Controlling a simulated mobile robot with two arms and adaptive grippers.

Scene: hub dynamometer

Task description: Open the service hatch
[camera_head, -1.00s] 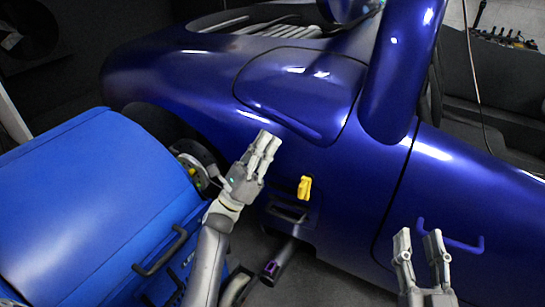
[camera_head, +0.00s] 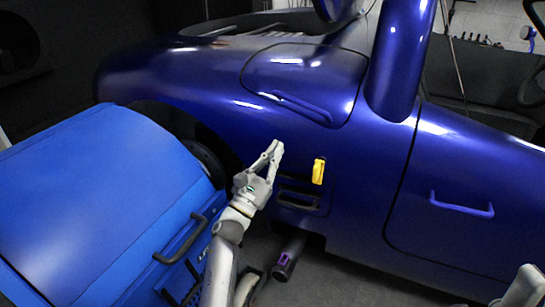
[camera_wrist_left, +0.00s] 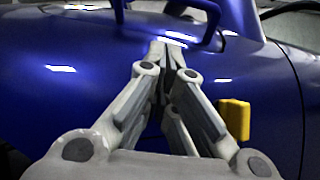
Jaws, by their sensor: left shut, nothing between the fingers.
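The service hatch seems to be the outlined panel (camera_head: 305,70) on the side of the blue car body. A blue bar handle (camera_head: 304,110) runs along its lower part, and the panel looks closed. The handle also shows at the top of the left wrist view (camera_wrist_left: 202,12). My left gripper (camera_head: 275,148) is shut and empty, below and left of the handle and apart from it. In the left wrist view its fingers (camera_wrist_left: 170,50) come together, pointing toward the handle. A pale part of my right arm or gripper (camera_head: 524,287) shows at the bottom right corner, mostly cut off.
A yellow catch or knob (camera_head: 319,171) sits on the car side, right of my left gripper. A dark handle (camera_head: 298,198) is below it. The car door handle (camera_head: 461,206) is at the right.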

